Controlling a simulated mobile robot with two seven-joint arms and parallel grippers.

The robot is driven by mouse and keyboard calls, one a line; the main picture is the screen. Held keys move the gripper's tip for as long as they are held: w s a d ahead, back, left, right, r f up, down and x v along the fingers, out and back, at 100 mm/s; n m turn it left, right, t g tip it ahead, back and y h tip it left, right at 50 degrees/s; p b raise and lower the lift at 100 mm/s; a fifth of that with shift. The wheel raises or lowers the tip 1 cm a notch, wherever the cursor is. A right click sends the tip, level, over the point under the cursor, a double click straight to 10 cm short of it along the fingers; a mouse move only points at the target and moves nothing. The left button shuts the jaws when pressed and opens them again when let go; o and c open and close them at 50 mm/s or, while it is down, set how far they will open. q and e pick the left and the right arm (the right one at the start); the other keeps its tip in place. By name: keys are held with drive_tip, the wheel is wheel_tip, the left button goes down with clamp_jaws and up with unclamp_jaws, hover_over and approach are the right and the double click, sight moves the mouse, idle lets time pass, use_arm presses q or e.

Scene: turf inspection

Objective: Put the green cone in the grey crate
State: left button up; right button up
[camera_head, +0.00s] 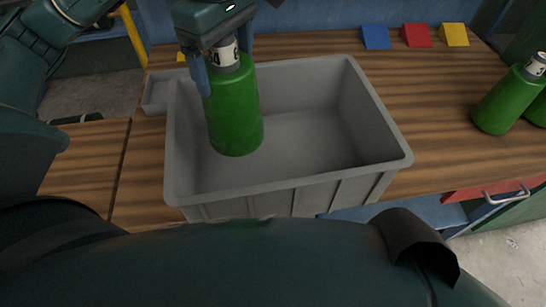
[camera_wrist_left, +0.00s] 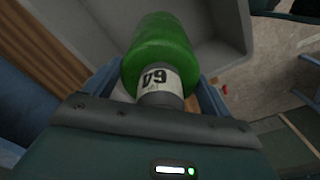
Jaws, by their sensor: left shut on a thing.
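No cone shows; the green thing in my hold is a green bottle (camera_head: 233,110) with a white numbered label and grey neck. My left gripper (camera_head: 223,65) is shut on its neck from above. The bottle hangs roughly upright over the left part of the open grey crate (camera_head: 290,190), its lower end within the crate's outline. I cannot tell whether it touches the crate floor. In the left wrist view, the bottle (camera_wrist_left: 160,48) lies between the fingers, with the crate's grey wall (camera_wrist_left: 228,30) beyond it. My right gripper is not in view.
Another green bottle (camera_head: 508,98) stands at the right on the wooden table (camera_head: 440,135), with part of one more at the picture's edge. Blue (camera_head: 376,37), red (camera_head: 416,36) and yellow (camera_head: 453,35) blocks lie at the back. The visible crate floor is empty.

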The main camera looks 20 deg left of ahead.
sight(233, 109)
use_arm(q)
wheel_tip(233, 109, down, 10)
drive_tip(key=shift+r, duration=0.1)
idle(0.4)
drive_tip(key=shift+f+b, duration=0.25)
drive_tip(key=shift+b, duration=0.05)
drive_tip(key=o, duration=1.9)
wheel_tip(233, 109, up, 12)
drive_tip(key=shift+r+p, duration=0.2)
drive_tip(key=shift+p, duration=0.4)
drive_tip(key=shift+s+f, duration=0.1)
